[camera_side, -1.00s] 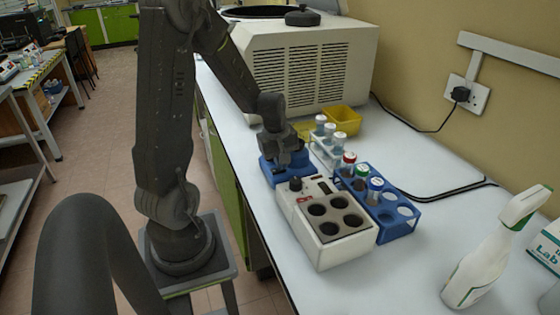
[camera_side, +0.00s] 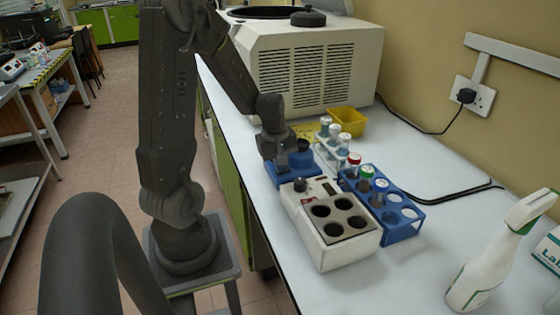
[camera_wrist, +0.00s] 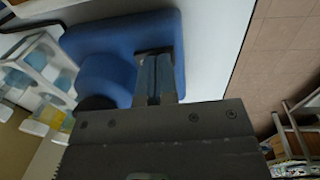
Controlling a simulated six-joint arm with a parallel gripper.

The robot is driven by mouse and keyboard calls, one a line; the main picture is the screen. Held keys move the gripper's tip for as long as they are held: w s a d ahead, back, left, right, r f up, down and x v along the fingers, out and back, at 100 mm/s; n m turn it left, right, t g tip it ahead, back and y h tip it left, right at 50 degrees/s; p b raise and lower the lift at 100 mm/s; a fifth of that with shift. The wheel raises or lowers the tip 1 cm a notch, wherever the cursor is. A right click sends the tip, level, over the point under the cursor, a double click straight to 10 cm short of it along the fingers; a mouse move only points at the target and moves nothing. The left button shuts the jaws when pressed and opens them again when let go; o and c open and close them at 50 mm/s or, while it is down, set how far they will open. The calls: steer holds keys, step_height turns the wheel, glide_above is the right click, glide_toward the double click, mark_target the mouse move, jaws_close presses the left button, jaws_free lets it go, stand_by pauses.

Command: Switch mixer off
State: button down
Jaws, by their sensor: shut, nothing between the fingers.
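The mixer is the blue device (camera_side: 303,160) with a dark top cup, on the bench behind the white heating block. It also fills much of the top of the wrist view (camera_wrist: 105,40). My gripper (camera_side: 282,167) is at the left side of the mixer, low over its base. In the wrist view the two fingertips (camera_wrist: 156,62) are together with nothing between them, over the blue base beside the rounded body. I cannot tell whether they touch it. The mixer's switch is not visible; the fingers may hide it.
The white heating block (camera_side: 335,225) with dark wells stands just in front. A blue rack (camera_side: 405,228) with capped tubes is right of it, and a white tube rack (camera_side: 328,155) is beside the mixer. A yellow bin (camera_side: 348,121) and large white machine (camera_side: 310,65) stand behind.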

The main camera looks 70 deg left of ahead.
step_height(320, 180, up, 14)
steer(key=s, duration=0.1)
steer(key=shift+s, duration=0.4)
steer(key=shift+w, duration=0.85)
steer(key=shift+f, duration=0.1)
steer(key=f, duration=0.4)
steer(key=w+f, duration=0.1)
steer(key=f, duration=0.8)
steer(key=shift+w+f, duration=0.35)
